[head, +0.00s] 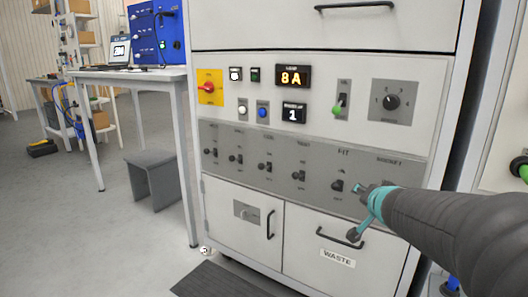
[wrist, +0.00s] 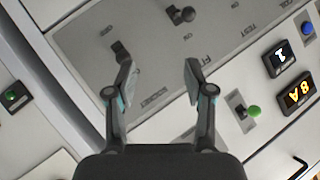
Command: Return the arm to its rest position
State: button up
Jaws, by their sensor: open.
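My arm (head: 445,222), in a dark sleeve, reaches in from the right in the head view. My gripper (head: 362,190) is at the right part of the grey switch strip on the white cabinet. In the wrist view my gripper (wrist: 157,68) is open, with nothing between its two fingers. The left fingertip is close to a black toggle switch (wrist: 120,50); I cannot tell whether they touch. Another toggle switch (wrist: 181,15) lies beyond the fingertips.
The grey switch strip (head: 275,157) has several toggles. Above it are a lit "8A" display (head: 293,76), a green-tipped lever (head: 338,108) and a rotary knob (head: 391,102). Below is the waste drawer handle (head: 333,228). A table (head: 135,72) and grey stool (head: 150,165) stand left; floor between is clear.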

jog(key=s+a+f+n+g+y, duration=0.4)
jog(key=s+a+f+g+y, duration=0.15)
jog(key=s+a, duration=0.65)
jog(key=s+f+n+g+h, duration=0.1)
jog(key=s+n+h, duration=0.1)
jog(key=s, duration=0.6)
jog(key=s+d+f+n+g+h, duration=0.1)
jog(key=s+n+h, duration=0.1)
jog(key=s, duration=0.7)
jog(key=shift+f+n, duration=0.3)
jog(key=shift+f, duration=0.1)
